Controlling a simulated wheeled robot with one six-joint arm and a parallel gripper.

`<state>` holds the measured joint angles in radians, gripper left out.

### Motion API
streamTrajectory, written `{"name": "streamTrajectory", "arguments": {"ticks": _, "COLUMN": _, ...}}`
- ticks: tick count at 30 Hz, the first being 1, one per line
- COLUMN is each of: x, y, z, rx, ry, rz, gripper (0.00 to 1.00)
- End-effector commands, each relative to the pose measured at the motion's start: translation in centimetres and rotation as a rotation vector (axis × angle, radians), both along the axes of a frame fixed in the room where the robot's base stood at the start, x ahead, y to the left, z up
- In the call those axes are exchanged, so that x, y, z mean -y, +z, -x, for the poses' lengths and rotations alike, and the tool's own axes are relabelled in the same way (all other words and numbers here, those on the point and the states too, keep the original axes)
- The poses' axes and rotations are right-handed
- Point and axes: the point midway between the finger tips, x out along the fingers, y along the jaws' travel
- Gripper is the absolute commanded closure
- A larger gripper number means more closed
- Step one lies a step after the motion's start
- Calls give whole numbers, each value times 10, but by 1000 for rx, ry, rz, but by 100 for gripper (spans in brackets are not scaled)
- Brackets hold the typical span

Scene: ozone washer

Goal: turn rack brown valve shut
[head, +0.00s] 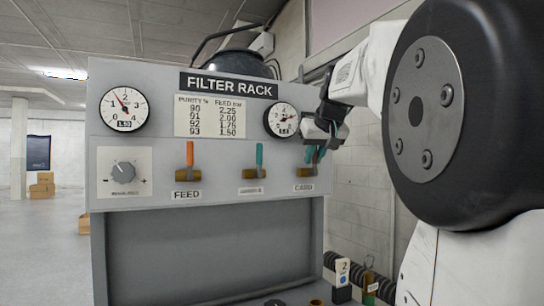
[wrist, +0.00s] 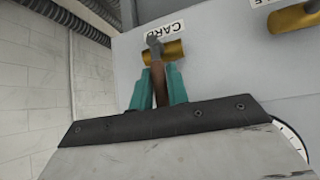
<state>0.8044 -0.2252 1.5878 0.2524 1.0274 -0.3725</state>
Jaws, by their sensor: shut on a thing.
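The brown valve is the right one on the rack panel, labelled CARB in the wrist view. Its brass body (head: 305,172) shows below my gripper (head: 315,154) in the head view. In the wrist view the brown lever (wrist: 159,84) runs from a grey hub on the brass body (wrist: 174,50) and stands across that body. My gripper (wrist: 159,88) is shut on the lever, with a teal finger on each side. The lever is largely hidden by the fingers in the head view.
The grey filter rack (head: 158,78) also carries an orange-handled FEED valve (head: 190,154) and a teal-handled middle valve (head: 260,158) close left of my gripper. A gauge (head: 281,120) sits just above. A tagged item (head: 342,278) stands low at right.

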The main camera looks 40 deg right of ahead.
Motion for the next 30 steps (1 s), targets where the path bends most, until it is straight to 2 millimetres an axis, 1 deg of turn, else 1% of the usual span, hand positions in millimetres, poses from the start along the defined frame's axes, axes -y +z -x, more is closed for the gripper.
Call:
{"name": "streamTrajectory", "arguments": {"ticks": 1, "x": 0, "y": 1, "z": 0, "rx": 1, "ry": 1, "rz": 3, "gripper": 75}}
{"name": "streamTrajectory", "arguments": {"ticks": 2, "x": 0, "y": 1, "z": 0, "rx": 1, "ry": 1, "rz": 3, "gripper": 67}}
{"name": "streamTrajectory", "arguments": {"ticks": 3, "x": 0, "y": 1, "z": 0, "rx": 1, "ry": 1, "rz": 3, "gripper": 62}}
{"name": "streamTrajectory", "arguments": {"ticks": 10, "x": -1, "y": 0, "z": 0, "rx": 0, "ry": 1, "rz": 0, "gripper": 62}}
{"name": "streamTrajectory", "arguments": {"ticks": 13, "x": -2, "y": 4, "z": 2, "rx": 1, "ry": 1, "rz": 1, "gripper": 62}}
{"name": "streamTrajectory", "arguments": {"ticks": 17, "x": -8, "y": 16, "z": 14, "rx": 3, "ry": 0, "rz": 3, "gripper": 62}}
{"name": "streamTrajectory", "arguments": {"ticks": 24, "x": -21, "y": 44, "z": 39, "rx": 1, "ry": 1, "rz": 2, "gripper": 62}}
{"name": "streamTrajectory", "arguments": {"ticks": 30, "x": -27, "y": 55, "z": 48, "rx": 1, "ry": 1, "rz": 1, "gripper": 62}}
